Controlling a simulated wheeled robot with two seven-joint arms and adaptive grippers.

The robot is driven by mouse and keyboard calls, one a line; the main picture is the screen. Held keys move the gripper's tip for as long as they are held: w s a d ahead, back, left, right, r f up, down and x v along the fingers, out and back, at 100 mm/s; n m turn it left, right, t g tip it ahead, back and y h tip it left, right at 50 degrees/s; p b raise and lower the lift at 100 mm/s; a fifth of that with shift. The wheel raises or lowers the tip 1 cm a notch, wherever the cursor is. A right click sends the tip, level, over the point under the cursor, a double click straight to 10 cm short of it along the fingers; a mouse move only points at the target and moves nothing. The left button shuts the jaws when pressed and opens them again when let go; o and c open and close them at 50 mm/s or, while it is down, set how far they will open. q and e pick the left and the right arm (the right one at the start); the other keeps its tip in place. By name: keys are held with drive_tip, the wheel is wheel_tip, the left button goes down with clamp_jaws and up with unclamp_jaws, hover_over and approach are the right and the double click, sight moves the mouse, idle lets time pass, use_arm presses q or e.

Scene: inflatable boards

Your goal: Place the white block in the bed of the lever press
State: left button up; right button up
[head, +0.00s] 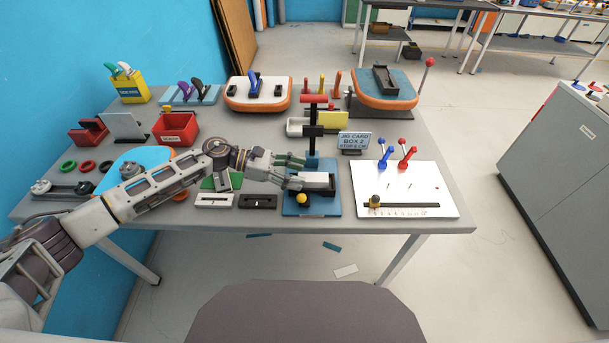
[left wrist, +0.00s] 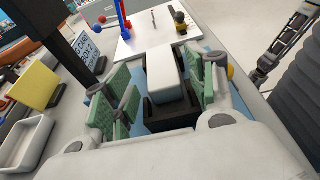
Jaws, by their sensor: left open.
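The white block (left wrist: 165,72) lies in the black bed (left wrist: 172,117) of the lever press, between my finger pads in the left wrist view. In the head view the white block (head: 316,178) shows partly, just right of my fingertips. The lever press has a blue base (head: 299,209), a black column (head: 313,132) and a red handle (head: 313,98). My left gripper (head: 293,172) is open with its green-padded fingers (left wrist: 165,88) on either side of the block; a gap shows beside the right pad. Whether the block sits fully flat is hard to tell. My right gripper is not in view.
A white board (head: 407,185) with blue and red levers stands right of the press. A sign (head: 354,140) and a tray with a yellow panel (head: 333,122) stand behind it. Black and white slotted bars (head: 257,201) lie left of the press, near the table's front edge.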

use_arm(q)
drive_tip(key=b+v, duration=0.1)
drive_tip(key=v, duration=0.7)
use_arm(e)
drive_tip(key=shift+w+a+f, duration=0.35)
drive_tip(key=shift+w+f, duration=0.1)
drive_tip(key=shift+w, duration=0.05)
